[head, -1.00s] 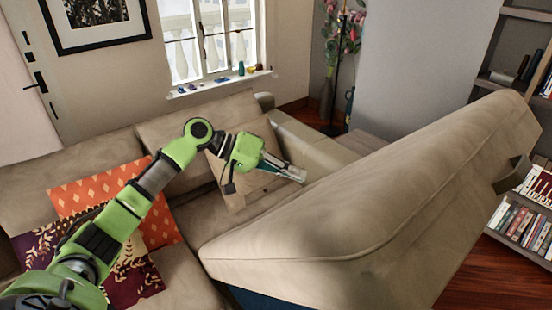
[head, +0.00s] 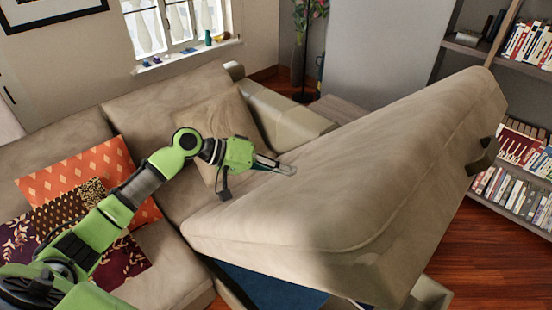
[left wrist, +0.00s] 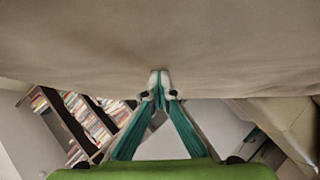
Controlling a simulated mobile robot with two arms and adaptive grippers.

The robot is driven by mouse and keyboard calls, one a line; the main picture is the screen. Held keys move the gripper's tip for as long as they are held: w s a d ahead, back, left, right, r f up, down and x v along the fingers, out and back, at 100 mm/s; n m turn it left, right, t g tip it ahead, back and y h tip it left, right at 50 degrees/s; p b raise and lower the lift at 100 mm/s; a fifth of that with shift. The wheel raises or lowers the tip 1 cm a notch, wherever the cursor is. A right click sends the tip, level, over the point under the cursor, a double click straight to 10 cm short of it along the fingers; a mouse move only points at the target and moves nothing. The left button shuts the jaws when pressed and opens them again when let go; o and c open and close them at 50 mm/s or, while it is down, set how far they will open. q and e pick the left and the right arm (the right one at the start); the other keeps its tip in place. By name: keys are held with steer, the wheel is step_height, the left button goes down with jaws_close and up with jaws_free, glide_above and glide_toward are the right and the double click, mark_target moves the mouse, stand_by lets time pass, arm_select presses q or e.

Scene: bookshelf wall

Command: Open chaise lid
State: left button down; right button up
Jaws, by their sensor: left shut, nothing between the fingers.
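The chaise lid (head: 330,190) is a thick beige cushioned panel, tilted steeply up with its right end high. A dark handle or strap (head: 483,158) shows on its raised right end. Below it, a blue inner surface (head: 270,288) shows in the opening. My left gripper (head: 290,169) is shut and empty, its fingertips at the lid's upper-left side; whether they touch cannot be told. In the left wrist view, the lid (left wrist: 160,35) fills the top, and the closed fingertips (left wrist: 160,76) overlap its lower edge. My right gripper is not in view.
The beige sofa (head: 70,125) with orange (head: 80,170) and purple patterned cushions lies left. A beige pillow (head: 215,125) sits behind my left arm. Bookshelves (head: 520,140) stand at the right. Wooden floor (head: 480,270) is clear at lower right.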

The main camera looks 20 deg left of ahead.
arm_select(q)
steer(key=s+d+f+b, duration=0.1)
steer(key=s+d+f, duration=0.2)
steer(key=d+f, duration=0.4)
steer(key=shift+s+d+f, duration=0.15)
steer(key=shift+d+f, duration=0.1)
steer(key=shift+f, duration=0.05)
